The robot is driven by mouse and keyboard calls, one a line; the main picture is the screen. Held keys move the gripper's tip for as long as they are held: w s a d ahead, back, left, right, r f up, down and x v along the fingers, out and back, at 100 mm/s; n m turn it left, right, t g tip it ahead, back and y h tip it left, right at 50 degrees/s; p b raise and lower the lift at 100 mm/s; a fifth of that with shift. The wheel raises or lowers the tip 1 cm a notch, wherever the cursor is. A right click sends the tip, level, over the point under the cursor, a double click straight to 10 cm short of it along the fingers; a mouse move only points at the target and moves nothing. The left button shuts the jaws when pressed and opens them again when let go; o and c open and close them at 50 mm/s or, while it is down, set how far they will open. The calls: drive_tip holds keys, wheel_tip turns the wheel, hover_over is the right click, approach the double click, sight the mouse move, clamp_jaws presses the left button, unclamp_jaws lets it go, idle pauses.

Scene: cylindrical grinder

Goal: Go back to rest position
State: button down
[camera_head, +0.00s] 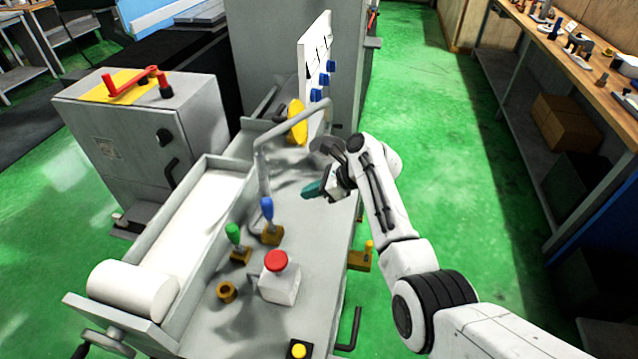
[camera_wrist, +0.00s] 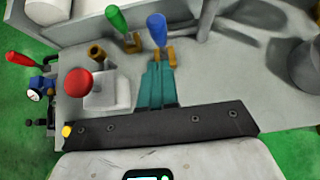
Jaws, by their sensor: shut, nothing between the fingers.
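My gripper (camera_head: 312,189) is at the end of my white arm, over the right part of the grinder's grey bed (camera_head: 310,240). Its teal fingers (camera_wrist: 157,84) are together with nothing between them. In the wrist view the fingertips appear just below the blue-knobbed lever (camera_wrist: 157,30) in the picture; I cannot tell the exact gap. In the head view the blue-knobbed lever (camera_head: 267,209) stands to the left of and below the gripper, apart from it.
A bent grey pipe (camera_head: 258,150) rises close to the left of the gripper. A white panel with blue knobs (camera_head: 316,70) and a yellow disc (camera_head: 297,122) stand behind it. Open green floor (camera_head: 425,110) lies to the right, before a workbench (camera_head: 575,70).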

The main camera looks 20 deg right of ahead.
drive_tip(key=shift+v, duration=1.35)
drive_tip(key=s+d+f+n+g+h, duration=0.15)
drive_tip(key=s+f+n, duration=0.25)
drive_tip(key=s, duration=0.4)
drive_tip(key=s+f+n+g+h+b, duration=0.1)
drive_tip(key=s+f+n+h, duration=0.1)
drive_tip(key=s+f+n, duration=0.45)
drive_tip(key=s+f+n+g+h, duration=0.1)
drive_tip(key=s+f+n, duration=0.15)
drive_tip(key=s, duration=0.65)
drive_tip(key=s+d+r+n+h, duration=0.1)
drive_tip(key=s+n, duration=0.4)
drive_tip(key=s, duration=0.6)
drive_tip(key=s+d+r+n+g+h, duration=0.1)
drive_tip(key=s+n, duration=0.5)
drive_tip(key=s, duration=0.6)
drive_tip(key=shift+d+r+n+h+b, duration=0.4)
drive_tip(key=shift+r+h, duration=0.25)
drive_tip(key=shift+h, duration=0.3)
